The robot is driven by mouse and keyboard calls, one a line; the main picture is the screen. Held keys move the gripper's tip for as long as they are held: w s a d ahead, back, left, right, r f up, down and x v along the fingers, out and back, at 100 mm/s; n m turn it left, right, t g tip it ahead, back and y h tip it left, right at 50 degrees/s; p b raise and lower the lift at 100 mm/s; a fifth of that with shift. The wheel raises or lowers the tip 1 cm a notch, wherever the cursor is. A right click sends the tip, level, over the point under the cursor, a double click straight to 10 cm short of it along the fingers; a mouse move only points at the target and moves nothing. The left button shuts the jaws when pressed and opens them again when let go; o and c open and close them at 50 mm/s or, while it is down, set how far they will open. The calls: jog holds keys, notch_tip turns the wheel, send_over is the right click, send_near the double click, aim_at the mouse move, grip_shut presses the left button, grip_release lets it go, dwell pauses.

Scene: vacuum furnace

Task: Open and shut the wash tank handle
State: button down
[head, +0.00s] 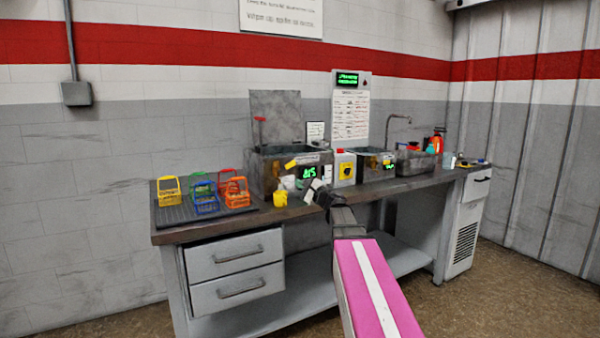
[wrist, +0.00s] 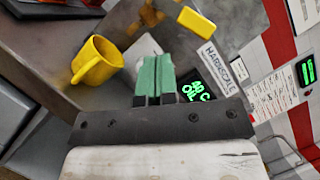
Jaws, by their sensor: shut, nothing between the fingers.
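The dark metal wash tank (head: 262,178) stands on the bench in the head view, with a grey panel (head: 275,115) upright behind it. A small yellow handle-like piece (head: 291,164) shows on its front. A yellow piece also shows at the top of the wrist view (wrist: 195,20); I cannot tell for sure that it is the tank handle. My gripper (head: 319,190) is in front of the tank. In the wrist view its green fingers (wrist: 157,75) are together and empty, apart from the yellow piece, beside a label and a green display (wrist: 196,91).
A yellow mug (head: 280,198) stands on the bench left of my gripper and is close in the wrist view (wrist: 97,60). Several coloured baskets (head: 205,192) sit on a dark mat at the left. A smaller tank (head: 372,164) and a white container (head: 345,168) stand to the right.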

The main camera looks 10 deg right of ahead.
jog(key=d+f+m+t+y, duration=0.3)
jog(key=d+m+t+y, duration=0.1)
jog(key=d+m, duration=0.2)
jog(key=x, duration=1)
jog(key=shift+w, duration=0.5)
jog(key=shift+a+r+n+g+y, duration=0.1)
jog(key=shift+r+n+g+y, duration=0.35)
jog(key=shift+n+g, duration=0.4)
notch_tip(320, 180, up, 7)
jog(key=n+g, duration=1)
jog(key=n, duration=0.4)
send_over(287, 167)
jog(key=d, duration=0.1)
jog(key=shift+s+h, duration=0.35)
jog(key=shift+h, duration=0.1)
jog(key=shift+a, duration=0.1)
jog(key=shift+s, duration=0.1)
